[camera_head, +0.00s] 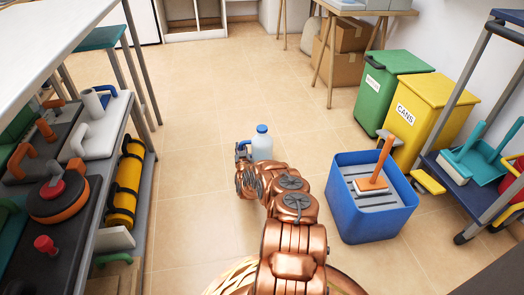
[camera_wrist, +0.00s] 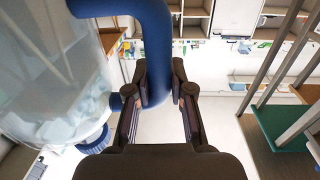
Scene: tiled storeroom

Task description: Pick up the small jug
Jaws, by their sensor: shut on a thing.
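The small jug (camera_head: 262,147) is pale and translucent with a blue cap and a blue handle. In the camera_head view it is held beyond the end of my copper arm, above the tiled floor, with its cap up. My gripper (camera_head: 243,153) is at its left, on the handle side. In the camera_wrist view the jug (camera_wrist: 40,85) fills the left side. Its blue handle passes between the fingers of my gripper (camera_wrist: 160,82), which are shut on it. The jug's lower part is partly hidden by my arm in the camera_head view.
A blue tub (camera_head: 372,222) with an orange-handled tool stands on the floor at right. Green (camera_head: 378,95) and yellow (camera_head: 430,112) bins stand behind it. A loaded shelf unit (camera_head: 140,165) lines the left. The tiled floor between is clear.

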